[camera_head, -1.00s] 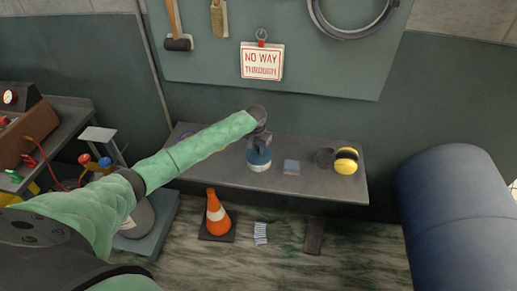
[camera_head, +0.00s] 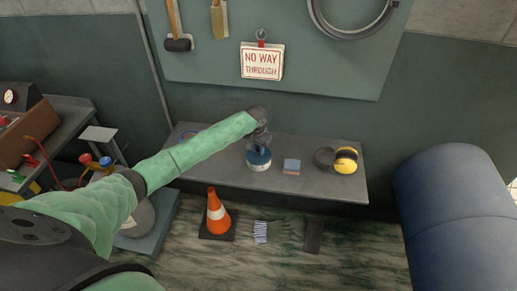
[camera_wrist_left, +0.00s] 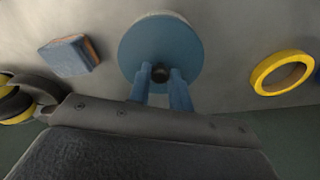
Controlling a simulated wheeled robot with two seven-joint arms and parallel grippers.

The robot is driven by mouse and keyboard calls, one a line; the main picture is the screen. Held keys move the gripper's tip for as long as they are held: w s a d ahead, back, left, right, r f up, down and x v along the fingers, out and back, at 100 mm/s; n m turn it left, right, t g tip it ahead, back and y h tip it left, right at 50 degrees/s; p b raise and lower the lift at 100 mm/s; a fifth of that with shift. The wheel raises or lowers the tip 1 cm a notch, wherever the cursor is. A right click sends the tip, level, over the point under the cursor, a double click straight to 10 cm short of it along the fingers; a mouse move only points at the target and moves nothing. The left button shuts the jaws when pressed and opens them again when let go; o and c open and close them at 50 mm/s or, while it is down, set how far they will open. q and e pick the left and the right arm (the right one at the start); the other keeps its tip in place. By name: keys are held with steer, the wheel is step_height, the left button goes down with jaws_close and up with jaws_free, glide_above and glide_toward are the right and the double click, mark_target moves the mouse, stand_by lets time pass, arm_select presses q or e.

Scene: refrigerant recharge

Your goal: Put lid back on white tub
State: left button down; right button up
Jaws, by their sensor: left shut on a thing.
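The white tub (camera_head: 259,166) stands upright on the grey shelf (camera_head: 216,173). Its blue lid (camera_head: 259,155) is on top of the tub, and I cannot tell whether it is fully seated. In the left wrist view the round blue lid (camera_wrist_left: 141,45) has a dark knob (camera_wrist_left: 160,72) at its middle. My left gripper (camera_head: 260,146) reaches down from above and is shut on the knob; its two blue fingers (camera_wrist_left: 160,84) show on either side of it. The tub's wall is mostly hidden below the lid in the wrist view. My right gripper is not in view.
A blue block (camera_head: 292,166) lies right of the tub, with yellow and black ear defenders (camera_head: 345,161) further right. A yellow ring (camera_wrist_left: 283,73) shows in the wrist view. An orange cone (camera_head: 217,215) stands on the floor before the shelf. The shelf's front is clear.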

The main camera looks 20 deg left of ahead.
arm_select(q)
steer(key=shift+p, duration=0.4)
stand_by(0.3)
steer(key=c, duration=0.7)
jaws_free()
